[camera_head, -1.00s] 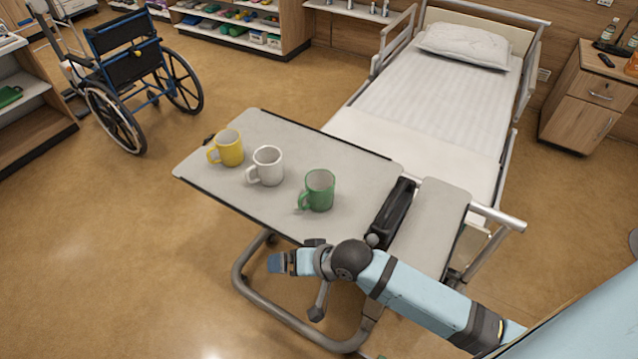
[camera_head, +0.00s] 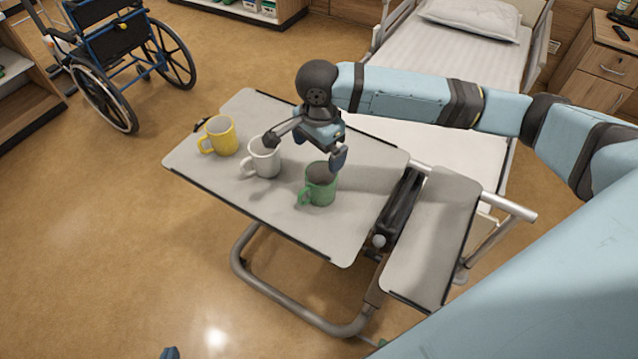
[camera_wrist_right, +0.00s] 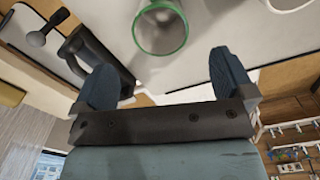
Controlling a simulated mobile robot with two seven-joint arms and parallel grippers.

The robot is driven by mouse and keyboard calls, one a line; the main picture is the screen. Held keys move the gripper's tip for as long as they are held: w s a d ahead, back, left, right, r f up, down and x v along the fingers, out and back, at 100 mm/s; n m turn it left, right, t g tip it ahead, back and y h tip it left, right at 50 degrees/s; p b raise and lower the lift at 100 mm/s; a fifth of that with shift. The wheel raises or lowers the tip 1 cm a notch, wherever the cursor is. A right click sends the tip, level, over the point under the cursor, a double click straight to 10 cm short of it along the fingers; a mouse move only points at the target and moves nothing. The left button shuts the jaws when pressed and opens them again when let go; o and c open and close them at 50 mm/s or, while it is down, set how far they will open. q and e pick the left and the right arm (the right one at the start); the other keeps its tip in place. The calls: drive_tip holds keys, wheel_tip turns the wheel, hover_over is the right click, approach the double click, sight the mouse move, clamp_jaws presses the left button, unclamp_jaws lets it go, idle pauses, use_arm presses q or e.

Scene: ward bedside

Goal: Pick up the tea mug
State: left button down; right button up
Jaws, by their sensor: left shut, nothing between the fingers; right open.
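Three mugs stand upright on the grey overbed table (camera_head: 235,183): a yellow mug (camera_head: 222,137), a white mug (camera_head: 264,158) and a green mug (camera_head: 320,190). I cannot tell by look which is the tea mug. My right gripper (camera_head: 304,150) is open and empty above the table, behind the white and green mugs, one finger close to the green rim. In the right wrist view the green mug (camera_wrist_right: 160,28) shows beyond and between the open fingers (camera_wrist_right: 165,80), with the white mug (camera_wrist_right: 290,3) cut off at the top. My left gripper (camera_head: 170,353) barely shows at the bottom edge, shut and empty.
A bed (camera_head: 440,60) lies behind the table, with a wooden cabinet (camera_head: 603,75) at the far right. A wheelchair (camera_head: 130,65) stands at back left. A narrow side panel (camera_head: 432,235) adjoins the table's right end. The table's front left is clear.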

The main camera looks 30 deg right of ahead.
drive_tip(key=p, duration=0.1)
approach(319, 180)
drive_tip(key=s+f, duration=0.1)
drive_tip(key=s+a+f, duration=0.1)
drive_tip(key=f, duration=0.1)
drive_tip(key=s+f, duration=0.1)
drive_tip(key=f, duration=0.1)
drive_tip(key=shift+s+a+f, duration=0.15)
drive_tip(key=shift+a, duration=0.25)
drive_tip(key=c, duration=1)
drive_tip(key=shift+o, duration=0.2)
wheel_tip(319, 180, up, 20)
drive_tip(key=b, duration=0.1)
